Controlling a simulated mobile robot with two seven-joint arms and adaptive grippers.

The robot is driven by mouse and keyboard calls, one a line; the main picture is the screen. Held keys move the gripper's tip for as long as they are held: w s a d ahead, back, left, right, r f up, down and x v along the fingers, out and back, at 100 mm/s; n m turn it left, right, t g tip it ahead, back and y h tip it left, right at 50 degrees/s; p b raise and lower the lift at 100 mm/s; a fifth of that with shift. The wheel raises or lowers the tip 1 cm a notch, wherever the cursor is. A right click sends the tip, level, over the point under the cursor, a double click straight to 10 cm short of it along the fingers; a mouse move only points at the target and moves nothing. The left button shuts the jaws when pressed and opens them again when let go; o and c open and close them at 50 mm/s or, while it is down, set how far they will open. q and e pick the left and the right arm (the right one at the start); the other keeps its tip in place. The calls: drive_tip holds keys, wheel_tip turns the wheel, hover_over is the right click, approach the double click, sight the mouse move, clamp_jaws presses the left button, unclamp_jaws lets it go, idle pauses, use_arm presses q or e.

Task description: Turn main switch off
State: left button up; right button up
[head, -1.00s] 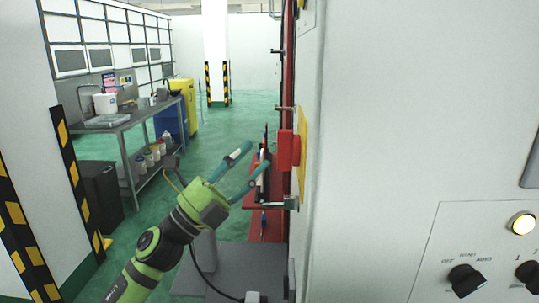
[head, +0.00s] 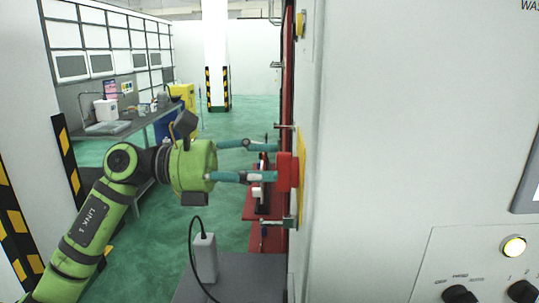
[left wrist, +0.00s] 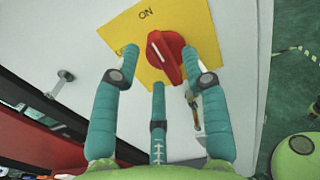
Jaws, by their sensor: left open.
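The main switch is a red rotary knob (head: 287,172) on a yellow plate (head: 302,160) on the side of the white cabinet. In the left wrist view the red knob (left wrist: 177,62) carries a white mark. "ON" is printed on the yellow plate (left wrist: 196,16) above the knob; a second label at its left is partly hidden by a finger. My left gripper (head: 277,161) is open and level in front of the knob. In the left wrist view its fingers (left wrist: 163,80) lie around the knob's lower side; I cannot tell whether they touch it. My right gripper is not in view.
The white cabinet (head: 400,120) fills the right side, with a lamp (head: 513,246) and black knobs on its front panel. A small key-like part (left wrist: 193,105) hangs below the yellow plate.

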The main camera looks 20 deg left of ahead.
use_arm(q)
drive_tip(key=shift+w+d, duration=0.15)
drive_tip(key=shift+d, duration=0.5)
clamp_jaws()
